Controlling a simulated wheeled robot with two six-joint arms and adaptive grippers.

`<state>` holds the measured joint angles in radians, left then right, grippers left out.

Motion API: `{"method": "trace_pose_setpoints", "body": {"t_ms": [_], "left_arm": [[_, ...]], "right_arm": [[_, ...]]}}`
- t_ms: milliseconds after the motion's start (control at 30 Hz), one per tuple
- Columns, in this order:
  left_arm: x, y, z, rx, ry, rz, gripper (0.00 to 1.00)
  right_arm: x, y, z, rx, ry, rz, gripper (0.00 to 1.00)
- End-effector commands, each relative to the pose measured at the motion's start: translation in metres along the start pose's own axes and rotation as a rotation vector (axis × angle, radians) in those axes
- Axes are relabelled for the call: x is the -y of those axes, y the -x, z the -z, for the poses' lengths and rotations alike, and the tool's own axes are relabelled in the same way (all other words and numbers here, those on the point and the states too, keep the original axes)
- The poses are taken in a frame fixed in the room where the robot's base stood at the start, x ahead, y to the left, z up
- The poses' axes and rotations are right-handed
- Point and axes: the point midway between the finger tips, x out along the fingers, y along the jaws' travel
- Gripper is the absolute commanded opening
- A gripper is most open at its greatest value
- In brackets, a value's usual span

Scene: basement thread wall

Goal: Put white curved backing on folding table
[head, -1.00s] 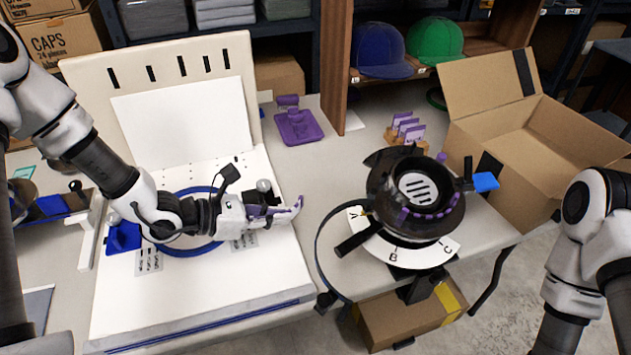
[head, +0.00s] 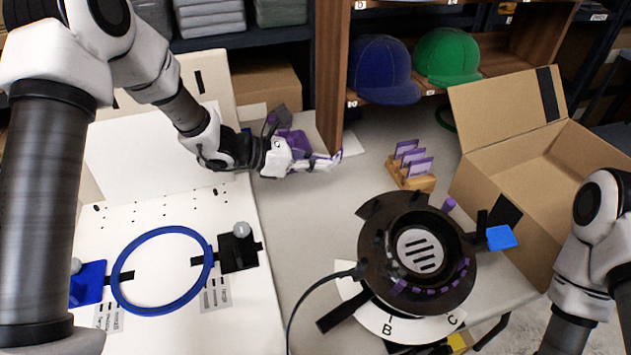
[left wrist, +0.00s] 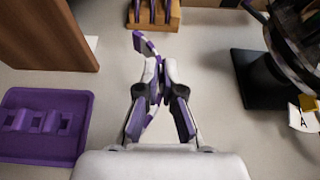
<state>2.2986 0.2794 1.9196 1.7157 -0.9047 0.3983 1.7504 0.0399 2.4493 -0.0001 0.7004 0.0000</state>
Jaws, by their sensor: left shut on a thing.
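My left gripper (head: 318,162) is shut on a thin curved strip, white with purple patches, which looks like the white curved backing (left wrist: 145,43). In the left wrist view the strip sticks out beyond the fingertips (left wrist: 153,78), and part of it is hidden by the fingers. The gripper is over the grey folding table (head: 335,220), between the purple tray and the wooden card holder. The strip appears above the table top, but its exact height is hard to tell. My right gripper is outside the picture.
The purple tray (left wrist: 40,125) lies left of the gripper. A wooden holder with purple cards (head: 412,172) stands ahead. A dark round machine (head: 375,215) and an open cardboard box (head: 500,150) stand right. A white board with a blue hoop (head: 120,270) is left. Bare table lies between.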

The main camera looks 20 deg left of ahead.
Motion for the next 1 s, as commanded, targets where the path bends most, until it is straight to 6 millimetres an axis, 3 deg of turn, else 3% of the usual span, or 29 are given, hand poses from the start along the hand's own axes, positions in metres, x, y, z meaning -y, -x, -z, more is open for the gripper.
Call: {"method": "trace_pose_setpoints", "body": {"t_ms": [200,533,900,1000], "left_arm": [[-0.001,-0.017,0.043,-0.004,0.005,0.002,0.0],[-0.004,-0.037,0.09,-0.003,0.003,0.001,0.0],[-0.004,-0.04,0.096,-0.001,0.001,0.0,0.0],[-0.004,-0.039,0.095,-0.001,0.001,0.0,0.31]], "right_arm": [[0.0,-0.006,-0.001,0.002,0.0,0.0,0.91],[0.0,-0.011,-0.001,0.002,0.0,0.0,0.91],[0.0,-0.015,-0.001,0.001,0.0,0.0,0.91],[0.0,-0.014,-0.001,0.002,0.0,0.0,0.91]]}}
